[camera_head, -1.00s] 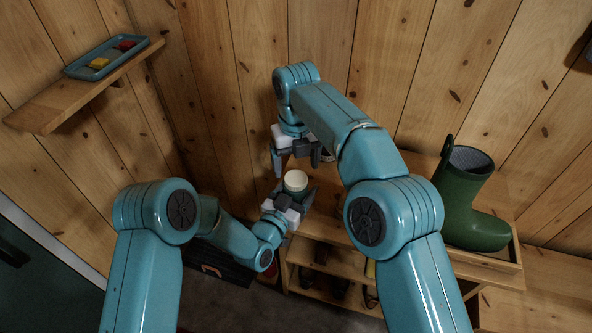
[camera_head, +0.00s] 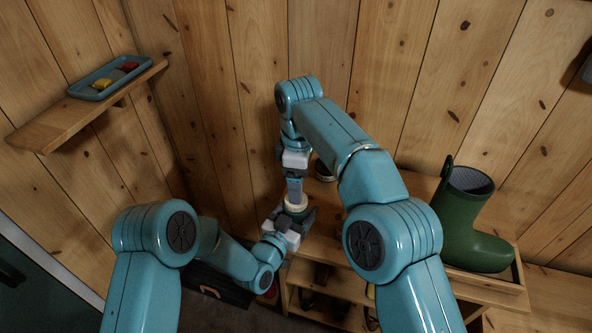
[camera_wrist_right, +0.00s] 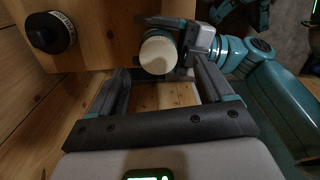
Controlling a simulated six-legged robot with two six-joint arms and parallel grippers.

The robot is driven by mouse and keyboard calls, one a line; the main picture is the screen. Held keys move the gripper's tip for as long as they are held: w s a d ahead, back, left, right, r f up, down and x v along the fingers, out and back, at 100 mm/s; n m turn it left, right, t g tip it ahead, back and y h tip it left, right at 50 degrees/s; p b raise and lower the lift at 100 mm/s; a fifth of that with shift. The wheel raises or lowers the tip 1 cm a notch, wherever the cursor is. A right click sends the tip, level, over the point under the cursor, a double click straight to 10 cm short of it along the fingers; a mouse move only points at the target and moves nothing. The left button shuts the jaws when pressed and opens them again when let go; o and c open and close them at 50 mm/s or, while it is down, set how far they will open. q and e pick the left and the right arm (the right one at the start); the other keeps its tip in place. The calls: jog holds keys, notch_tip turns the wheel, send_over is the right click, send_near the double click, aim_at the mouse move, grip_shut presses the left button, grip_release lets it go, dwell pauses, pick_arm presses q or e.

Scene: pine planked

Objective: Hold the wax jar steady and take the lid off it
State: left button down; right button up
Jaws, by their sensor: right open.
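A round dark tin (camera_wrist_right: 50,32) with a pale band stands on the bench near the jar. A green boot (camera_head: 470,222) stands in a wooden tray at the right. A wall shelf (camera_head: 60,122) at the left holds a blue tray (camera_head: 84,93). The plank wall is close behind.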

aim_at(295, 208)
jog(key=m, duration=0.5)
jog(key=shift+r+m, duration=0.25)
jog(key=shift+m, duration=0.05)
jog(key=m, duration=0.5)
jog(key=shift+r, duration=0.3)
jog(key=m, duration=0.6)
jog(key=shift+r+m, duration=0.35)
jog(key=shift+m, duration=0.05)
jog(key=shift+w+a+r+m, duration=0.1)
jog(key=shift+r+m, duration=0.1)
jog(key=shift+m, duration=0.9)
jog(key=shift+w+a, duration=0.1)
jog(key=shift+a, duration=0.05)
jog(key=shift+f, duration=3.95)
jog(key=shift+a, duration=0.1)
